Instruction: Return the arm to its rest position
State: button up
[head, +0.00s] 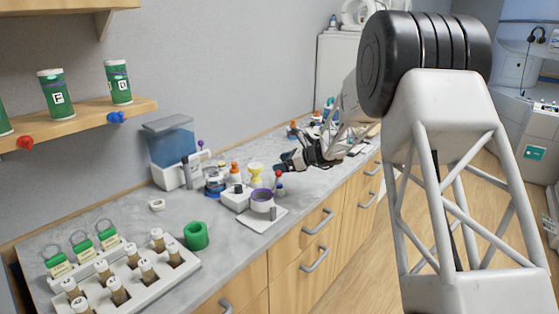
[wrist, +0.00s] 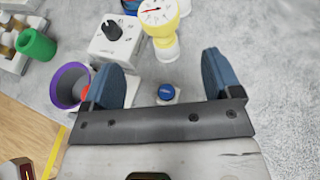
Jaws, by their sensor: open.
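My gripper (head: 284,164) is above the grey counter (head: 320,184), with my white and black arm reaching in from the right. In the wrist view its two blue-grey fingers stand wide apart (wrist: 162,75), with nothing held between them. Below and beyond the fingers is a small blue button (wrist: 166,92) on a pale base. A purple-rimmed cup (wrist: 70,86) is beside the left finger, with something red close to it. I cannot tell whether the finger touches either.
A yellow and white gauge (wrist: 160,18) and a white box with a black knob (wrist: 116,38) stand just past the fingers. A green cylinder (head: 196,236) and a white vial rack (head: 150,285) are further left. A shelf (head: 90,123) holds green canisters. Several items crowd the counter behind my arm.

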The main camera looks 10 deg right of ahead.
jog(key=s+r+n+g+h, duration=0.15)
jog(key=s+r+n, duration=0.25)
jog(key=s, duration=0.6)
jog(key=s+r+n+g+h, duration=0.1)
jog(key=s+r+n+h, duration=0.3)
jog(key=s, duration=0.6)
jog(key=s+r+n+g+y, duration=0.1)
jog(key=s+r+n, duration=0.3)
jog(key=s, duration=0.5)
jog(key=s+d+n+h, duration=0.2)
jog(key=s+n, duration=0.1)
jog(key=s, duration=0.8)
jog(key=s+d+f+n+h, duration=0.1)
jog(key=s+d+n+h, duration=0.1)
jog(key=s, duration=0.8)
jog(key=s+d+f+n+t+h, duration=0.1)
jog(key=s+d+n+h, duration=0.2)
jog(key=s, duration=0.8)
jog(key=shift+s+f+n+h, duration=0.15)
jog(key=shift+s+n+h, duration=0.3)
jog(key=shift+n, duration=0.75)
